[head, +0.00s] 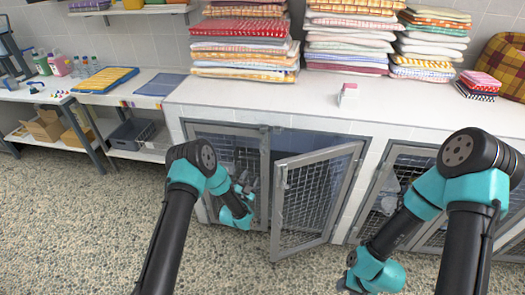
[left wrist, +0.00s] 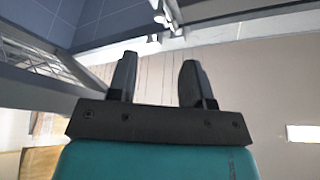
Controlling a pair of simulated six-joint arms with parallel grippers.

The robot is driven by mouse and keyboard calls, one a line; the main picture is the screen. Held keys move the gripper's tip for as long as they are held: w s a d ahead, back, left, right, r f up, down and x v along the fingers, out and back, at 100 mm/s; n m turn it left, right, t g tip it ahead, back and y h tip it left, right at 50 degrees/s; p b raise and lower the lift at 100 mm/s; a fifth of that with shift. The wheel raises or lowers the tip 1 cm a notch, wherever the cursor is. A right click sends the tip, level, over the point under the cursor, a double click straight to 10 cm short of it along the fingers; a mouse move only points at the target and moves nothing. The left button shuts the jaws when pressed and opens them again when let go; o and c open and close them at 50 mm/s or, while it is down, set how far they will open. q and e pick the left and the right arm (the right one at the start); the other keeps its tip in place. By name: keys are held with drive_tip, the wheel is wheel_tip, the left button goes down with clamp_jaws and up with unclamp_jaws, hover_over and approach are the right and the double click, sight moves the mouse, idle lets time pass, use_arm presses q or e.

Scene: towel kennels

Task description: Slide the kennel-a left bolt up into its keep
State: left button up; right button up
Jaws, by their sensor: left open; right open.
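The kennel under the white counter has a mesh left door (head: 228,150), which looks roughly in line with the front, and a mesh right door (head: 312,190) swung outward. My left gripper (head: 246,189) is in front of the left door, near its right-hand edge, with open, empty jaws. In the left wrist view its two dark fingers (left wrist: 156,82) are spread apart. Beyond them a small bright metal fitting (left wrist: 168,14) shows by a grey rail; I cannot tell whether it is the left bolt. My right gripper (head: 350,284) is low at the right, open, and partly cut off.
The open right door juts into the space right of my left gripper. More kennel doors continue to the right. The pebbled floor (head: 90,220) is clear at left.

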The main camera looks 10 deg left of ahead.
sight(263, 149)
use_arm(q)
drive_tip(key=x, duration=1.5)
drive_tip(key=shift+d, duration=0.1)
clamp_jaws()
